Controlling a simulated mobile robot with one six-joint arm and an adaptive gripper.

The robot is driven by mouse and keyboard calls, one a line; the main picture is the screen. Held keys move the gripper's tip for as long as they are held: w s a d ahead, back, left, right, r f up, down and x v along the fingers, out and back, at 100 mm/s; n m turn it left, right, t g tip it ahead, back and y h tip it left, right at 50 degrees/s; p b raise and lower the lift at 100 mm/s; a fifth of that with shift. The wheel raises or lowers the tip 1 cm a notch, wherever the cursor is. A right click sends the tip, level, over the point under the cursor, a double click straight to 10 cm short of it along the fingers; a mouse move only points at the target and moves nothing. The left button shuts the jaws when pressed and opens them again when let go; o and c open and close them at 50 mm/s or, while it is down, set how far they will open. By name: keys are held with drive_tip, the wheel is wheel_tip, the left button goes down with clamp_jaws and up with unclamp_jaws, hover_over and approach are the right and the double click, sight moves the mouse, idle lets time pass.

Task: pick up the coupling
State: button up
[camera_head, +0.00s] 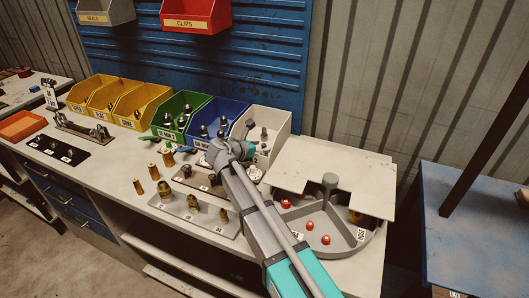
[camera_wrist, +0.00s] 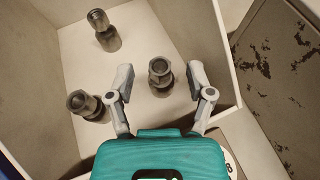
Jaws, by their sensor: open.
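Three dark metal couplings lie in the white bin, seen in the wrist view. One coupling (camera_wrist: 160,77) stands between the two fingertips of my gripper (camera_wrist: 161,74), with a gap on each side. A second coupling (camera_wrist: 104,30) is at the upper left, and a third (camera_wrist: 86,105) lies just left of the left finger. My gripper is open and empty. In the head view my gripper (camera_head: 252,151) reaches into the white bin (camera_head: 281,124), its fingers mostly hidden; one coupling (camera_head: 264,134) shows behind it.
A blue bin (camera_head: 233,110), a green bin (camera_head: 190,104) and several yellow bins (camera_head: 135,103) stand left of the white bin. In front is a plate with brass fittings (camera_head: 195,208). The wall panel (camera_head: 230,60) rises behind.

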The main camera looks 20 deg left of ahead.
clamp_jaws()
drive_tip(key=shift+r, duration=0.1)
idle(0.4)
wheel_tip(320, 180, up, 3)
drive_tip(key=p, duration=0.2)
drive_tip(key=shift+f+p, duration=0.2)
drive_tip(key=shift+p, duration=0.2)
drive_tip(key=s+a+r+p, duration=0.1)
drive_tip(key=s+r+p, duration=0.9)
drive_tip(key=s, duration=0.4)
drive_tip(key=shift+a, duration=0.25)
drive_tip(key=shift+r, duration=0.1)
